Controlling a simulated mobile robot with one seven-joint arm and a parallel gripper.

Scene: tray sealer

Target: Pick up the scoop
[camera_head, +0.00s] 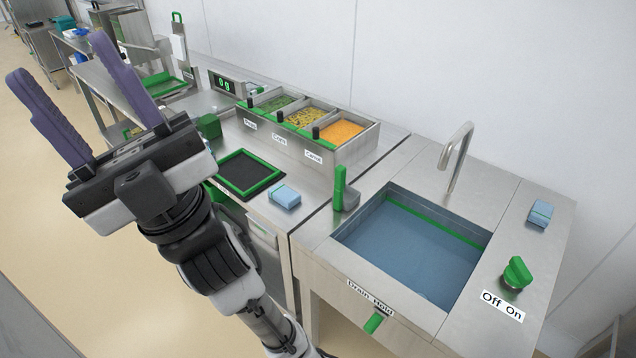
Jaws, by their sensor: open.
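My gripper (57,58) is at the upper left of the head view, with its two purple fingers spread wide and nothing between them. It is raised and points away from the counter. What looks like the scoop (341,187) stands at the left edge of the sink, with an upright green handle and a grey metal part at its base. It is well to the right of my gripper and apart from it. The exact shape of its lower part is too small to tell.
Three bins (345,153) of peas, corn and carrot stand at the back of the counter, with black knobs in front. A black mat with a green frame (247,174) and a blue sponge (285,196) lie nearby. The water-filled sink (410,250) has a tall faucet (457,160).

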